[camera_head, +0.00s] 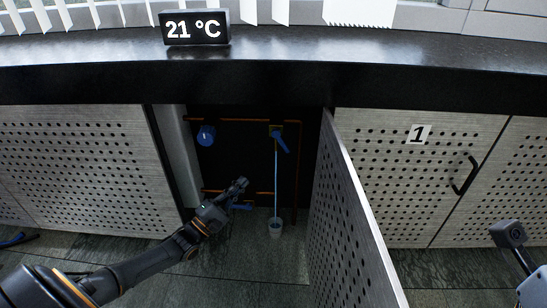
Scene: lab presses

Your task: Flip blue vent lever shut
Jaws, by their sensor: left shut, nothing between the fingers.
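A blue lever (281,142) sits on a brass-coloured valve at the upper right inside the open cabinet. It slants down to the right. A second blue lever (241,207) lies roughly level on the lower pipe, partly hidden by my gripper. Which lever is the vent one, I cannot tell. My left gripper (240,184) is shut and empty, just above the lower lever. Whether they touch is unclear. My right arm (509,238) shows at the right edge; its fingers are unclear.
A round blue knob (206,135) sits at the cabinet's upper left. Copper pipes (240,120) run along the back. The perforated open door (345,220) stands to the right of the opening. The dark countertop (290,75) overhangs it and carries a 21 °C display (194,28).

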